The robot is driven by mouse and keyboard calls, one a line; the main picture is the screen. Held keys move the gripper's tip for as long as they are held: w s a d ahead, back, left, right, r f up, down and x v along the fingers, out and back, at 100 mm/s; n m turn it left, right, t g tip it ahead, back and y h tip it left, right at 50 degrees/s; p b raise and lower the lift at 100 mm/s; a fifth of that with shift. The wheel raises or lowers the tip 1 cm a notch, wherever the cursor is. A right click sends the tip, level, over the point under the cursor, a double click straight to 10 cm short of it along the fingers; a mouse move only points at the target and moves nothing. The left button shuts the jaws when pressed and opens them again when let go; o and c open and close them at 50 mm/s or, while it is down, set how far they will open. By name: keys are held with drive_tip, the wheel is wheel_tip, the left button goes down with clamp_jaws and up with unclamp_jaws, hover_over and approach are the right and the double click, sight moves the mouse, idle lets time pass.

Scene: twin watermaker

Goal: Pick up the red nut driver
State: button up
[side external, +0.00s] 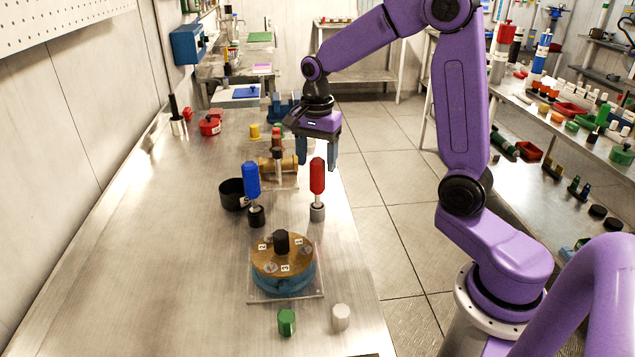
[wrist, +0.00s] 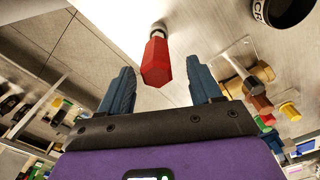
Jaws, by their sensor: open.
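The red nut driver (side external: 317,176) stands upright on the metal bench, its tip in a small grey socket piece (side external: 317,211). In the wrist view its red hexagonal handle (wrist: 156,62) lies ahead of and between my two blue fingers. My gripper (side external: 318,160) hangs with its fingers pointing down, seemingly above and behind the nut driver in the side view. It is open and empty; the fingers (wrist: 161,88) are wide apart and do not appear to touch the handle.
A blue nut driver (side external: 252,180) stands to the left, with a black cup (side external: 234,194) beside it. A brass valve fitting (side external: 280,166) stands behind. A round brass-topped part (side external: 283,258) on a clear plate, a green cap (side external: 287,321) and a white cap (side external: 341,317) are in front. The bench's left side is clear.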

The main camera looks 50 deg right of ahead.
sight(318, 176)
drive_tip(key=f, duration=0.5)
drive_tip(key=shift+s, duration=0.2)
drive_tip(key=c, duration=1)
